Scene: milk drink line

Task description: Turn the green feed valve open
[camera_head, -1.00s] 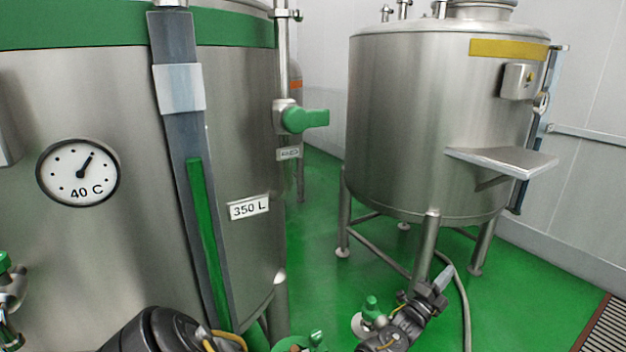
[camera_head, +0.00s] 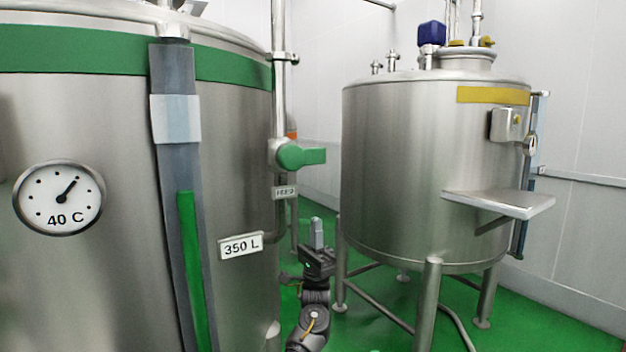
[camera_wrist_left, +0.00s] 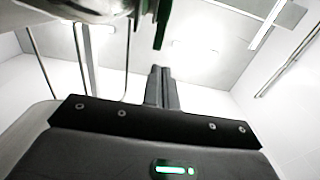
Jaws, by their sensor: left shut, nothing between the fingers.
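The green feed valve handle (camera_head: 302,156) sits on the vertical pipe at the right edge of the left tank. Its lever points to the right, across the pipe. A small plate (camera_head: 284,192) reading "FEED" hangs below it. My left gripper (camera_head: 317,226) is below and slightly right of the handle, apart from it, with its fingers pointing up. The fingers are shut with nothing between them. In the left wrist view the shut fingers (camera_wrist_left: 161,78) point up, and part of the green handle (camera_wrist_left: 162,22) shows above them. My right gripper is not in view.
The left steel tank (camera_head: 110,120) carries a dial, a green level gauge (camera_head: 186,250) and a "350 L" plate (camera_head: 241,246). A second tank (camera_head: 425,160) with a side shelf (camera_head: 505,203) stands right. Green floor (camera_head: 545,300) lies between and around them.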

